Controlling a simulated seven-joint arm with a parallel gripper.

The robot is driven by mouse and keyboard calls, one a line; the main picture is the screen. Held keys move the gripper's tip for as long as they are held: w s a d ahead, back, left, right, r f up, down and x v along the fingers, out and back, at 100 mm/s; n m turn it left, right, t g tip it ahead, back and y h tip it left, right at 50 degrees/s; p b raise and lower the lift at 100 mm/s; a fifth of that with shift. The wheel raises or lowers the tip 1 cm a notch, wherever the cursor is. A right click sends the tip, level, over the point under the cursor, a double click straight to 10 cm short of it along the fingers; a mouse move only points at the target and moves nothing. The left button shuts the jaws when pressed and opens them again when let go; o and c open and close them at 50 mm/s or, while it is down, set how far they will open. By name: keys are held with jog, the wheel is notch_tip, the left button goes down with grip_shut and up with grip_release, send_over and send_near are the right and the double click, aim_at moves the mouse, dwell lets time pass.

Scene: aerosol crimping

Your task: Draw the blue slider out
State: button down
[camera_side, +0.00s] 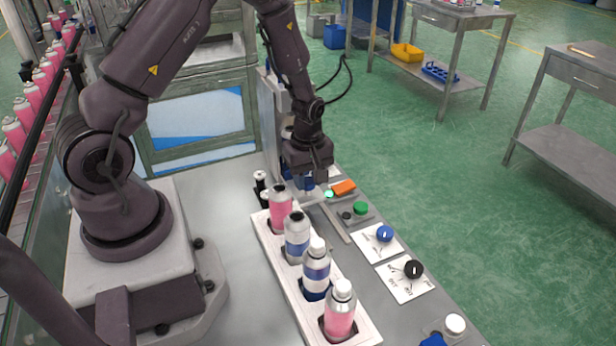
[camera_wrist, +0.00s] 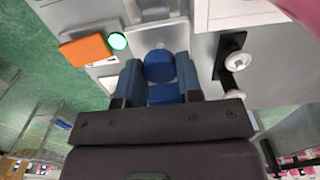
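The blue slider (camera_wrist: 160,66) shows in the wrist view as a rounded blue piece between the two fingers of my gripper (camera_wrist: 160,83). One finger is on each side of it, with little or no gap; I cannot tell whether they press on it. In the side view my gripper (camera_side: 308,180) points down at the far end of the bench, beside the crimping station, and its body hides most of the slider.
A white rack (camera_side: 268,240) of several pink, white and blue cans stands in front. An orange block (camera_side: 343,187), a lit green lamp (camera_side: 328,194), a green button (camera_side: 360,208), a blue knob (camera_side: 384,233) and a black knob (camera_side: 413,269) line the bench's right side.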

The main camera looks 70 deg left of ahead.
jog(key=d, duration=1.2)
jog(key=shift+d, duration=0.35)
jog(key=c, duration=0.8)
grip_release()
jog(key=shift+a, duration=0.1)
notch_tip(320, 180, up, 13)
jog(key=shift+r, duration=0.1)
